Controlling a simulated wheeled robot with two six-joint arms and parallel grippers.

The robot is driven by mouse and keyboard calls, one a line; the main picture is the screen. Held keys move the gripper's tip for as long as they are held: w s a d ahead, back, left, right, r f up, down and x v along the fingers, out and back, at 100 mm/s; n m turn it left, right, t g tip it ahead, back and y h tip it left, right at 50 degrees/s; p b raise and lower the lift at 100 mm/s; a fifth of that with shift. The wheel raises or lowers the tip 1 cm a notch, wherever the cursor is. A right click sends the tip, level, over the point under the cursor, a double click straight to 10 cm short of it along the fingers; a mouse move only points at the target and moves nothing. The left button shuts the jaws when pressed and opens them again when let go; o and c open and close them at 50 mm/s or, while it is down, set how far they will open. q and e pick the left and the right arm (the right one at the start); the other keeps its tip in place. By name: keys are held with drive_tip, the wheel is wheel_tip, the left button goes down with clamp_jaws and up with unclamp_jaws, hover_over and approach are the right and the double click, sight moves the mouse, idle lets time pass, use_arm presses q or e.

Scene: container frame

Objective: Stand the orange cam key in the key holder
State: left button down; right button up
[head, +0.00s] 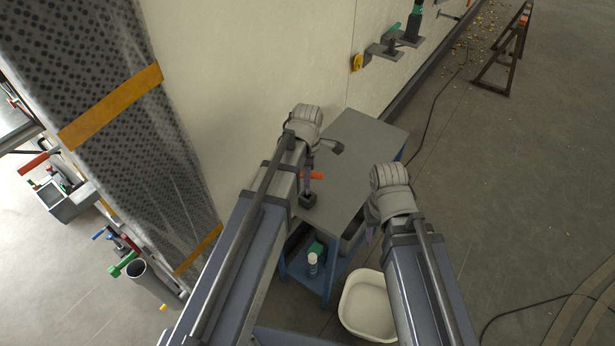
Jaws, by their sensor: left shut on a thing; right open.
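A small dark block (308,201), which looks like the key holder, sits on the bench top just below the key in the picture. I cannot tell whether the key touches it. My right gripper (371,234) is open and empty near the bench's right edge, mostly hidden behind its own wrist.
The grey bench top (365,140) is clear toward the back right. A lower blue shelf holds a white bottle (312,262) and a green item. A white tub (368,306) stands on the floor. A pale wall rises behind the bench, with a perforated panel at left.

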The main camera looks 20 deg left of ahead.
use_arm(q)
drive_tip(key=shift+f+b, duration=2.4)
idle(0.6)
drive_tip(key=c, duration=0.6)
unclamp_jaws()
wheel_tip(320, 180, up, 8)
drive_tip(key=p, duration=0.8)
wheel_tip(320, 180, up, 6)
drive_tip(key=p, duration=0.6)
hover_over(307, 194)
drive_tip(key=shift+w, duration=0.2)
drive_tip(key=shift+f, duration=0.1)
